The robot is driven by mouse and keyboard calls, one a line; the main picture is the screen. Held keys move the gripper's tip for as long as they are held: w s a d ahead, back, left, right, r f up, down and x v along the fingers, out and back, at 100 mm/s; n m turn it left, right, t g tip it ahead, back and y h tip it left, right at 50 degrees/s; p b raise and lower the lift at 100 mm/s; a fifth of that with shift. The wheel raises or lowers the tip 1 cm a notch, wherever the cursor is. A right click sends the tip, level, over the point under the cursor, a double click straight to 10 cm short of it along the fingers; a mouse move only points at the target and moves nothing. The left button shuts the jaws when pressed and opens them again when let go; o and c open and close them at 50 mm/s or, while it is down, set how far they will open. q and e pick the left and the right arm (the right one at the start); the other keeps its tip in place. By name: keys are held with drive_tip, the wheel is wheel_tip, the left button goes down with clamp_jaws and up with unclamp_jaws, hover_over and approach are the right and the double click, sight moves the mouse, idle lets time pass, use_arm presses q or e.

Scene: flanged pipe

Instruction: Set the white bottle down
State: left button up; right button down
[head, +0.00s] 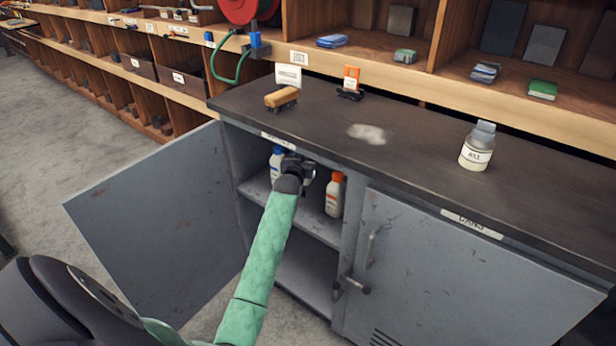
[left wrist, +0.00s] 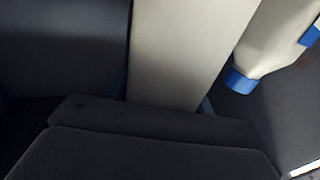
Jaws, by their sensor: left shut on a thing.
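My left gripper (head: 298,164) reaches into the open cabinet, above its upper shelf (head: 316,225). In the left wrist view it is shut on a smooth white bottle (left wrist: 185,50); its ends are out of that view. In the head view my gripper and arm largely hide this bottle, so I cannot tell whether its base touches the shelf. A white bottle with a blue cap (head: 277,160) stands just left of the gripper. A white bottle with an orange cap (head: 335,197) stands to its right. My right gripper is not in view.
The cabinet's left door (head: 150,225) is swung open; its right door (head: 460,275) is closed. The dark countertop (head: 330,115) above bears a labelled jar (head: 477,148), a wooden-backed brush (head: 282,98) and a pale patch. In the wrist view a blue-ended white bottle (left wrist: 270,45) is close beside the held one.

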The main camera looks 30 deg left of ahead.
use_arm(q)
drive_tip(key=shift+f, duration=3.5)
drive_tip(key=shift+f, duration=0.1)
drive_tip(key=o, duration=1.4)
drive_tip(key=shift+c, duration=0.2)
drive_tip(key=v, duration=1.2)
